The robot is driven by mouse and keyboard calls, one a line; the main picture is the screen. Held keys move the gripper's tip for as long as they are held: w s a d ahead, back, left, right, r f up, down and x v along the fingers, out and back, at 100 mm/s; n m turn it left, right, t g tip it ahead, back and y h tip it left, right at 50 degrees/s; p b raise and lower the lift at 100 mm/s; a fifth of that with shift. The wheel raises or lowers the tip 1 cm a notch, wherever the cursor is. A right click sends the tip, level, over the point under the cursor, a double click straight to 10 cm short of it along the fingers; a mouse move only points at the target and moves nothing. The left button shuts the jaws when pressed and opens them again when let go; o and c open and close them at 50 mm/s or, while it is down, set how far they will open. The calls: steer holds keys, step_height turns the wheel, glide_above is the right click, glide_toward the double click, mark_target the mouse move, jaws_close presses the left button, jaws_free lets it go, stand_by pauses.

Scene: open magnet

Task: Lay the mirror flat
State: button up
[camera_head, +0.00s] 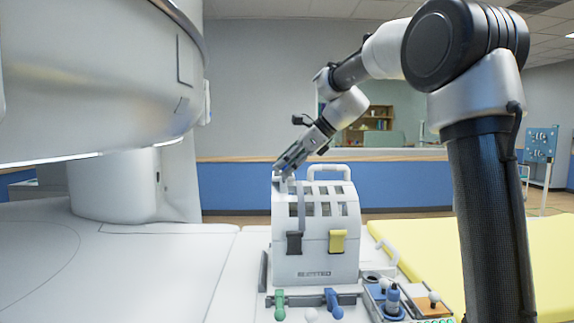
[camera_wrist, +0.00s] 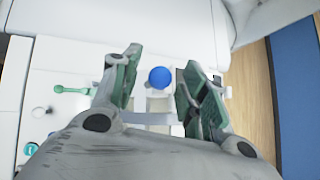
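My gripper (camera_head: 285,166) is at the top left edge of a white slotted housing (camera_head: 316,262) in the head view, pointing down and left. In the wrist view my gripper (camera_wrist: 162,64) is open, with green-lined fingers spread apart. A round blue knob (camera_wrist: 159,77) shows between the fingers, and neither finger appears to touch it. What the knob is fixed to is mostly hidden; pale parts show below it. I cannot clearly make out the mirror or its tilt in either view.
The housing has a top handle (camera_head: 328,170), a dark latch (camera_head: 294,243) and a yellow latch (camera_head: 338,241). Green (camera_head: 279,304) and blue (camera_head: 333,303) levers stand in front. A large white scanner (camera_head: 95,80) overhangs the left. A yellow pad (camera_head: 440,250) lies at right.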

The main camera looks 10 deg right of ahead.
steer(key=v, duration=1.2)
